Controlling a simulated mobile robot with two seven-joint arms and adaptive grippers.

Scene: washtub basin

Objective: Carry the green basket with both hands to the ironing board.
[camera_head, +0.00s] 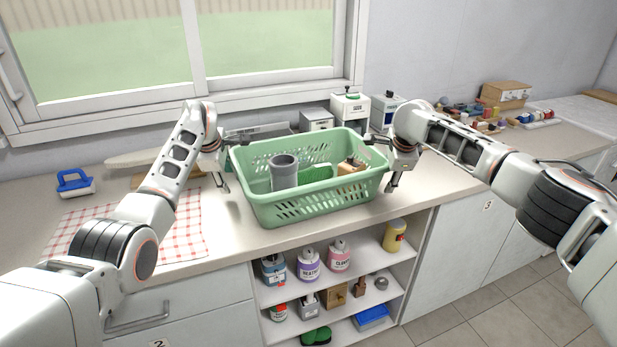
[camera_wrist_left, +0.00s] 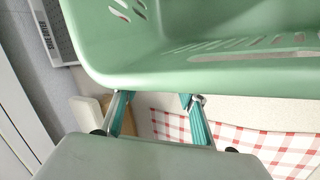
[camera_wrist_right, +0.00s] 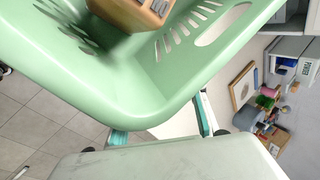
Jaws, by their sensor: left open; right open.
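My left gripper (camera_head: 233,166) is open at the basket's left end. In the left wrist view its fingers (camera_wrist_left: 158,112) are apart by the green rim (camera_wrist_left: 190,82). My right gripper (camera_head: 384,164) is open at the right end. In the right wrist view its fingers (camera_wrist_right: 162,125) are apart by the rim (camera_wrist_right: 150,112). I cannot tell whether either gripper touches the basket. I cannot clearly identify an ironing board.
A red checked cloth (camera_head: 185,232) and blue-handled brush (camera_head: 75,184) lie on the left. A pale flat board (camera_head: 130,159) lies behind the cloth. Boxes (camera_head: 349,110) stand behind the basket. Open shelves (camera_head: 290,294) sit below. The counter right of the basket is largely clear.

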